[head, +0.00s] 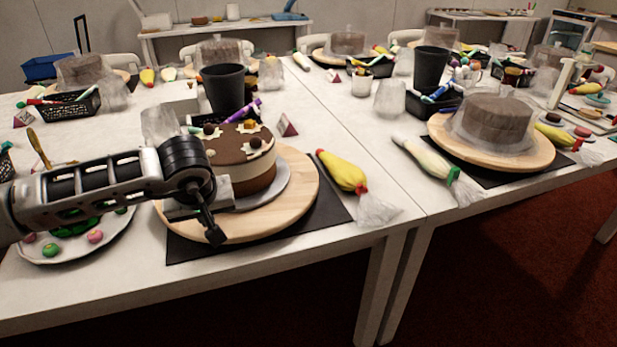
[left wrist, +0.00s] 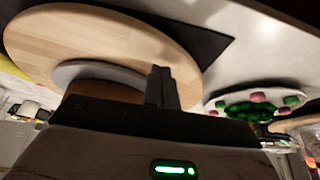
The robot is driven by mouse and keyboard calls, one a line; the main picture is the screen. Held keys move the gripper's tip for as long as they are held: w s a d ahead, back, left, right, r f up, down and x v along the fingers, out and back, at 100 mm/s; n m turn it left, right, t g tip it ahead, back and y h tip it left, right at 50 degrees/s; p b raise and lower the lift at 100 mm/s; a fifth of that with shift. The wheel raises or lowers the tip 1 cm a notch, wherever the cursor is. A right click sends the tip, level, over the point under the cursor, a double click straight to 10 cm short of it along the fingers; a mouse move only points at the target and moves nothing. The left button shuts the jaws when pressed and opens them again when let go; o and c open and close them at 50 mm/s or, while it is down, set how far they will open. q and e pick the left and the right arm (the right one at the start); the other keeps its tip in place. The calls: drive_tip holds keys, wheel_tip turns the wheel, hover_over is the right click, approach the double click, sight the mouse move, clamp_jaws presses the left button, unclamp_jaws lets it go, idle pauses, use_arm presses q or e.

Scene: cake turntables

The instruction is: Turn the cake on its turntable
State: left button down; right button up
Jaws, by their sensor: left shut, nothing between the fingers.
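The cake (head: 246,150), brown and cream layers with decorations on top, stands on a grey cake board (head: 280,191) on the round wooden turntable (head: 304,190). My left gripper (head: 213,232) is shut and empty, low over the turntable's near-left part, in front of the cake. I cannot tell whether its tip touches the wood. My left arm hides part of the cake's left side. My right gripper is not in view.
A black mat (head: 335,212) lies under the turntable. A plate of coloured sweets (head: 60,250) is at the left, beneath my arm. A yellow piping bag (head: 343,172) lies to the right. A black cup (head: 224,88) stands behind the cake. Another turntable (head: 540,157) holds a wrapped cake.

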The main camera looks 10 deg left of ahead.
sight(251, 224)
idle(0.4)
use_arm(q)
drive_tip(key=shift+f, duration=0.1)
drive_tip(key=shift+f+b, duration=0.55)
drive_tip(key=shift+b, duration=0.05)
drive_tip(key=shift+r, duration=0.15)
drive_tip(key=shift+w+d, duration=0.25)
drive_tip(key=shift+d, duration=0.8)
drive_tip(key=shift+w+d, duration=0.2)
drive_tip(key=shift+d, duration=0.8)
drive_tip(key=shift+w+d+b, duration=0.25)
drive_tip(key=shift+w+d, duration=0.05)
drive_tip(key=shift+d, duration=0.3)
drive_tip(key=shift+w+d+b, duration=0.2)
drive_tip(key=shift+w+d, duration=0.1)
drive_tip(key=shift+d, duration=0.3)
drive_tip(key=shift+w+d+b, duration=0.25)
drive_tip(key=shift+w+d, duration=0.05)
drive_tip(key=shift+d, duration=0.3)
drive_tip(key=shift+r+p, duration=0.9)
drive_tip(key=shift+r, duration=0.55)
